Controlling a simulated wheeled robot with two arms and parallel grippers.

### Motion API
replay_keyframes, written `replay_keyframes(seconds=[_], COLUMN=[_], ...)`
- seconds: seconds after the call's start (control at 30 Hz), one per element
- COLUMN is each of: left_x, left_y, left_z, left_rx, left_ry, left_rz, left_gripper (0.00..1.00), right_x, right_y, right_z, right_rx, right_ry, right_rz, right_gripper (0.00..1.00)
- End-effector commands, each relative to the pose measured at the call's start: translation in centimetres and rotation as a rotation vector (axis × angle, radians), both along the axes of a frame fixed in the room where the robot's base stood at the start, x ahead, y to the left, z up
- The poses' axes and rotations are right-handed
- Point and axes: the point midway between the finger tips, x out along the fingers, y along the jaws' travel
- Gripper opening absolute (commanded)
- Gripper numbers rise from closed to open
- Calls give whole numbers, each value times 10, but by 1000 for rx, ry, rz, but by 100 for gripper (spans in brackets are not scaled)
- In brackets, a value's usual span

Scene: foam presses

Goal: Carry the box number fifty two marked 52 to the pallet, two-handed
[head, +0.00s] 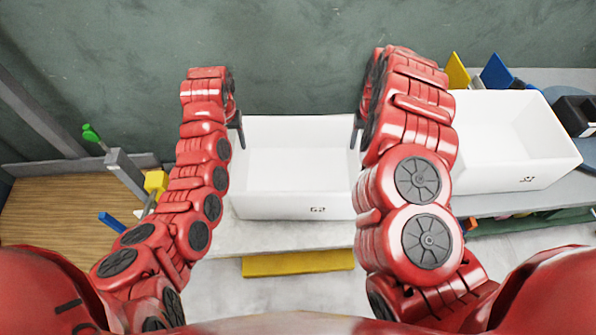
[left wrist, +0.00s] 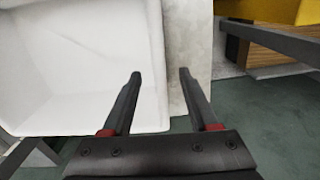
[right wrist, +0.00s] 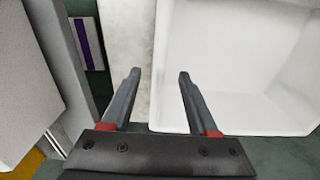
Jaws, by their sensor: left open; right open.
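The white open box marked 52 (head: 290,208) stands on a pale grey bench in the middle of the head view, and looks empty. My left gripper (head: 239,127) is at its left wall and my right gripper (head: 356,127) at its right wall. In the left wrist view my open left gripper (left wrist: 159,73) has one finger over the inside of the box (left wrist: 85,90) and one outside. In the right wrist view my open right gripper (right wrist: 159,73) straddles the other wall of the box (right wrist: 225,60) likewise. I cannot tell whether the fingers touch the walls. A slatted wooden surface, possibly the pallet (head: 60,215), lies at left.
A second white box (head: 510,140) stands to the right, its marking unclear. A green wall (head: 290,50) rises behind.

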Motion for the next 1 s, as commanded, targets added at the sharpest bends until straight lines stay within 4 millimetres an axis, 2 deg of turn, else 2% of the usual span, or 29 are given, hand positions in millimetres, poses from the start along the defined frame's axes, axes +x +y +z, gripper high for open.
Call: replay_keyframes(seconds=[0.03,0.3,0.5,0.7,1.0], left_x=[-1,-1,0,0,0], left_y=[0,0,0,-1,0], left_z=[-10,-56,-81,-93,-95], left_rx=[-1,1,2,-1,-1], left_ry=[5,5,2,1,0], left_rz=[0,-1,-2,-2,-1], left_gripper=[60,60,60,60,60], right_x=[-1,-1,0,-1,0], right_y=[-2,-3,-3,-1,0], right_z=[-11,-57,-81,-93,-95], right_rx=[-4,-6,-5,-2,0], right_ry=[3,3,1,2,1], right_rz=[-1,0,-1,2,1], right_gripper=[60,60,60,60,60])
